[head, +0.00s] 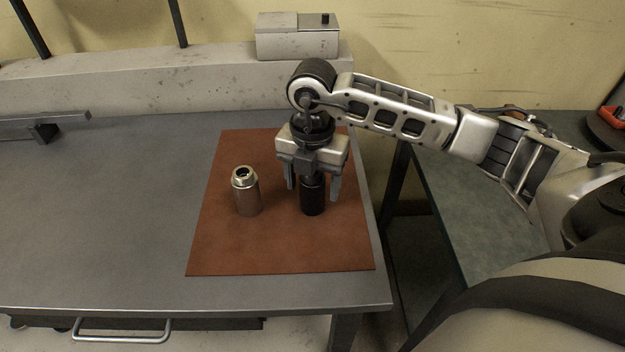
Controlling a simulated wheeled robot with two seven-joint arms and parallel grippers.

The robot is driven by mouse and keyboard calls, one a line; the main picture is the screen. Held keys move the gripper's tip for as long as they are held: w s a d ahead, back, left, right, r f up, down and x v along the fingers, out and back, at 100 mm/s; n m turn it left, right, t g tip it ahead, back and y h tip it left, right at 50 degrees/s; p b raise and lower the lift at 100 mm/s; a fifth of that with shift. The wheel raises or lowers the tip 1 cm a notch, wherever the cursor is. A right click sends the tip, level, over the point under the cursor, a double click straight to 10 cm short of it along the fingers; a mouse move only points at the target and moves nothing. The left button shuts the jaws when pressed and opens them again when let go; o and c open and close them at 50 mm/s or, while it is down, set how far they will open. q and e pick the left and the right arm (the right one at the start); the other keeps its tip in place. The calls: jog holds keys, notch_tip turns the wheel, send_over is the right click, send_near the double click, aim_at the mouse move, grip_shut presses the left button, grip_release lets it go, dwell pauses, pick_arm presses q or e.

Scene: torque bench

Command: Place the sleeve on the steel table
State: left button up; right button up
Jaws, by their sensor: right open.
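A black cylinder (312,198) stands upright on a red-brown mat (280,255). A brownish metal cylinder with a shiny collar and open top (246,192) stands upright to its left on the same mat. Which of the two is the sleeve I cannot tell for certain. The mat lies on the right part of the grey steel table (110,210). My right gripper (314,188) points down over the black cylinder, open, with one finger on each side of it. Its palm hides the cylinder's top. My left gripper is out of view.
The steel table is bare left of the mat, except for a grey metal piece (42,128) at the far left. A grey box (297,38) sits on the ledge behind. A lower dark green table (445,200) stands right, past a gap.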

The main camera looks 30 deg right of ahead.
notch_tip(320, 180, up, 12)
jog(key=shift+r, duration=0.1)
jog(key=shift+s, duration=0.1)
dwell(0.7)
